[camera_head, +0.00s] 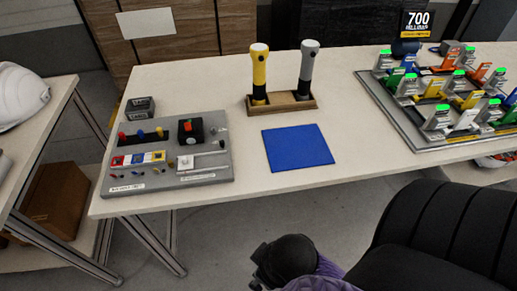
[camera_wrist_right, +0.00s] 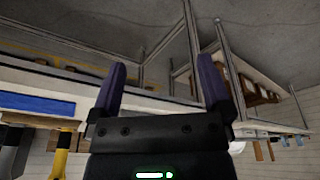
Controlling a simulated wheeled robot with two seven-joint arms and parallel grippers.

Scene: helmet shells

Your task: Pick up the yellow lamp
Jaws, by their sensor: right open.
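The yellow lamp (camera_head: 259,72) stands upright in the left slot of a wooden holder (camera_head: 283,105) on the table. A grey lamp (camera_head: 308,67) stands beside it in the same holder. In the right wrist view, which looks upside down, the yellow lamp (camera_wrist_right: 61,152) is at the lower left, partly cut off, with the grey lamp (camera_wrist_right: 12,155) at the corner. My right gripper (camera_wrist_right: 163,78) is open and empty, its two purple fingers wide apart. It is apart from the lamp. My left gripper is not in view.
A blue mat (camera_head: 298,148) lies in front of the holder. A grey board (camera_head: 170,165) with buttons and switches is at left. A tray (camera_head: 455,143) of colourful parts is at right. A side table with a white helmet shell (camera_head: 20,95) stands far left.

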